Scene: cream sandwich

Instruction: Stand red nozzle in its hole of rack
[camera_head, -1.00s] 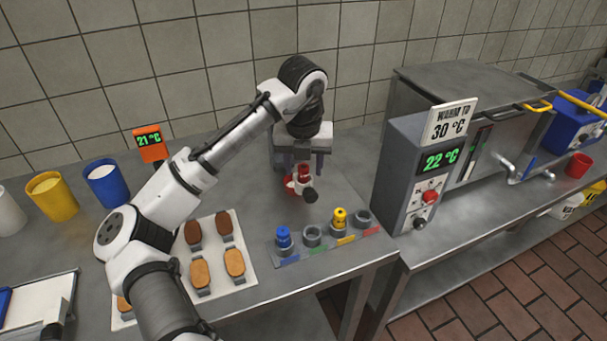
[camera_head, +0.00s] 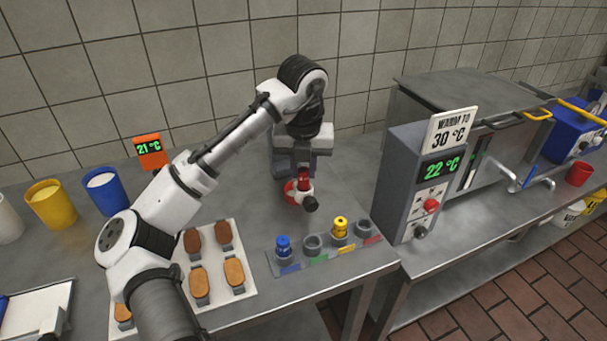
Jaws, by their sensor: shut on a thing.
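My gripper (camera_head: 303,172) points down over the back of the counter, its fingers shut on the red nozzle (camera_head: 304,182). The nozzle sits at a red and white piece with a black end, just below the fingers. I cannot tell whether the nozzle is apart from that piece. The rack (camera_head: 316,257) stands at the counter's front right, in front of my gripper. A blue nozzle (camera_head: 283,245) and a yellow nozzle (camera_head: 340,226) stand in it. Its hole by the green mark (camera_head: 312,242) and its rightmost hole by the red mark (camera_head: 364,229) are empty.
A white tray (camera_head: 217,298) with several brown and tan biscuits lies left of the rack. Yellow (camera_head: 51,207) and blue (camera_head: 107,193) cups stand at the left. A grey machine (camera_head: 411,175) with a 22 °C display stands at the right. Counter between gripper and rack is clear.

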